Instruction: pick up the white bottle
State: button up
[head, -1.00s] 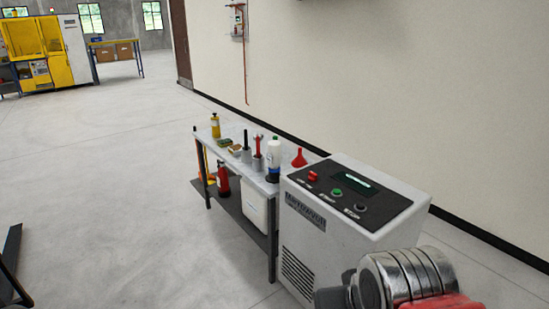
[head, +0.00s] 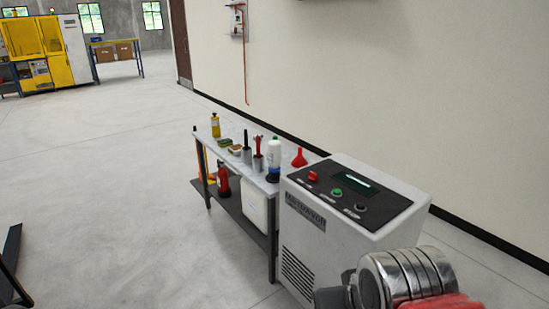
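The white bottle (head: 274,153) stands upright on the grey workbench (head: 226,133), near the bench's right end. Part of my arm shows at the bottom right, in front of the grey machine and well apart from the bottle. My gripper's fingers are not visible, so I cannot see their state.
A red funnel (head: 299,158) stands right of the bottle. Tool holders (head: 258,162) and a yellow bottle (head: 215,126) stand to its left. A grey control machine (head: 335,219) adjoins the bench's right end. The floor (head: 110,190) left of the bench is open.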

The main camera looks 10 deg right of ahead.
aim_at(273, 154)
jog(key=u, duration=0.2)
jog(key=i, duration=0.4)
jog(key=u, duration=0.75)
jog(key=i, duration=2.1)
jog(key=z, duration=0.55)
jog(key=i, duration=0.4)
jog(key=z, duration=0.45)
